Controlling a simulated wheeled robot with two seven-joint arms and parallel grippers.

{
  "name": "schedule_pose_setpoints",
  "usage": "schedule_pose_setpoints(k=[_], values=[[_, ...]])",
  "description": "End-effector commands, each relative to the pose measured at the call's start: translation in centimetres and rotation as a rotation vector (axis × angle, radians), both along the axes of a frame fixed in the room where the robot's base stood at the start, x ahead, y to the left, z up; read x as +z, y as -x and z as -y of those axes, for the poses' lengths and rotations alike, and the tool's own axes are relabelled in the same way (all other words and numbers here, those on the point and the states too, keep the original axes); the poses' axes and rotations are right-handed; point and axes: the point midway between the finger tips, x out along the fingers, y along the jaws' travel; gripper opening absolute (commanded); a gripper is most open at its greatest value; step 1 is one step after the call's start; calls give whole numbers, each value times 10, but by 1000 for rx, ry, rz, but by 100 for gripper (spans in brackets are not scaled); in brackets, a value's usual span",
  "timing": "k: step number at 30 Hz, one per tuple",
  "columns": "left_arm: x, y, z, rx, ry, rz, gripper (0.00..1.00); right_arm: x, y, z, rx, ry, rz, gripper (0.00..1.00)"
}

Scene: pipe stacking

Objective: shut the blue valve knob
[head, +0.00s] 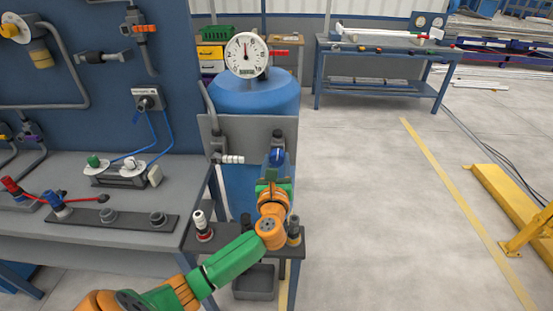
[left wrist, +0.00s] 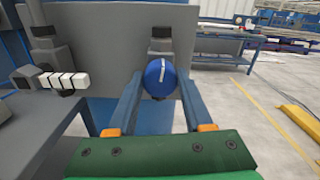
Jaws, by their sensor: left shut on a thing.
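The blue valve knob (head: 277,156) sits on a grey panel in front of the blue tank, near the middle of the head view. It also shows in the left wrist view (left wrist: 160,78) as a round blue knob with a pale mark line, slightly tilted from upright. My left gripper (head: 275,165) reaches up to it from the green and orange arm. In the left wrist view its two fingers stand on either side of the knob, shut on it. My right gripper is not in view.
A white-handled valve (head: 232,159) sticks out left of the knob on the same panel. A pressure gauge (head: 246,55) stands above the blue tank (head: 250,97). A small shelf (head: 225,240) with fittings is below. Open floor lies to the right.

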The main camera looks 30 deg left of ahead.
Motion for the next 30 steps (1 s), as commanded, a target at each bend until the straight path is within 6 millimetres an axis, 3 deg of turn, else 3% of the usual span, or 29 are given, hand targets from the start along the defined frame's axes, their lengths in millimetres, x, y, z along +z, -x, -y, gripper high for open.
schedule_pose_setpoints(k=[9, 30], values=[[3, 0, 1, 1, -236, -152, 0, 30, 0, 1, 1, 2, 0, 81], [1, -1, 2, -3, -804, -499, 0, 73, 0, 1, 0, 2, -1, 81]])
